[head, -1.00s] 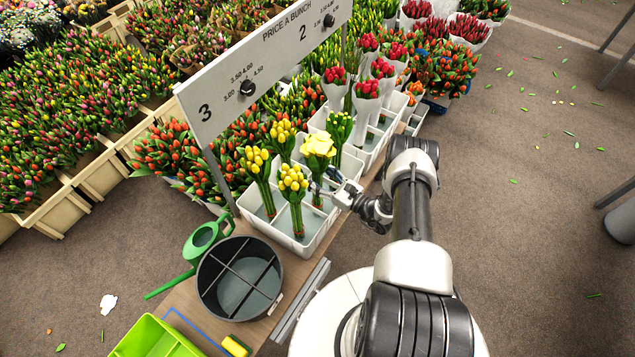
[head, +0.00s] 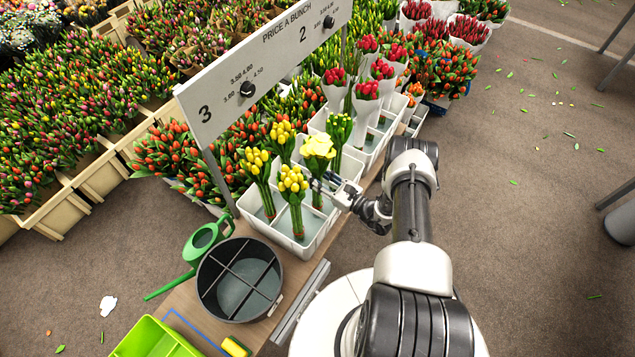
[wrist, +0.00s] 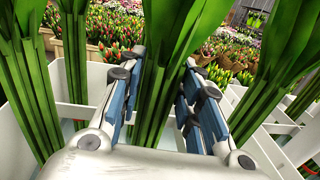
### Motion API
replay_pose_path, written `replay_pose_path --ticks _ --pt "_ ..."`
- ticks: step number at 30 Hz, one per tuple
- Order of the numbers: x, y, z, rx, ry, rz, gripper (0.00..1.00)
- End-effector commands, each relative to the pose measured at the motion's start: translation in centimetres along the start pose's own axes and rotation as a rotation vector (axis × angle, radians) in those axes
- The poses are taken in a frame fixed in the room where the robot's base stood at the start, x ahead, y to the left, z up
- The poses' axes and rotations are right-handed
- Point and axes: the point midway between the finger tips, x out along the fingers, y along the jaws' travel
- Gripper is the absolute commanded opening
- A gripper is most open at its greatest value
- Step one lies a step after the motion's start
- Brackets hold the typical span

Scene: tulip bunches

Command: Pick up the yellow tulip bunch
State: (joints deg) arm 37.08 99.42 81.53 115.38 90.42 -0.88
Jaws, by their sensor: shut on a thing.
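Several yellow tulip bunches stand upright in a white divided crate (head: 316,242) in the head view. One bunch with wide-open, pale yellow blooms (head: 318,147) stands at my gripper (head: 320,184). Other bunches have closed yellow heads: one in front (head: 292,180), one at the left (head: 256,163) and one behind (head: 282,132). In the wrist view, my gripper (wrist: 166,60) has its blue-grey fingers on both sides of green stems (wrist: 155,95) and is shut on them. The flower heads are out of the wrist view. From their position, the stems appear to belong to the open-bloomed bunch.
A round dark divided bucket (head: 240,313) and a green watering can (head: 202,240) are at the front left. A price sign (head: 270,60) on posts stands behind the crate. Neighbouring stems (wrist: 30,95) are close on both sides. The floor at right is mostly clear.

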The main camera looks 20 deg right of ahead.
Motion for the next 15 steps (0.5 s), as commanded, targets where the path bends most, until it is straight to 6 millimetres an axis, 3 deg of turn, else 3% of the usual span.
replay_pose_path --ticks 11,15 --pt "0.0 0.0 0.2 0.0 -0.001 0.0 0.0" --pt "0.0 0.0 1.1 0.0 -0.001 0.0 0.0"
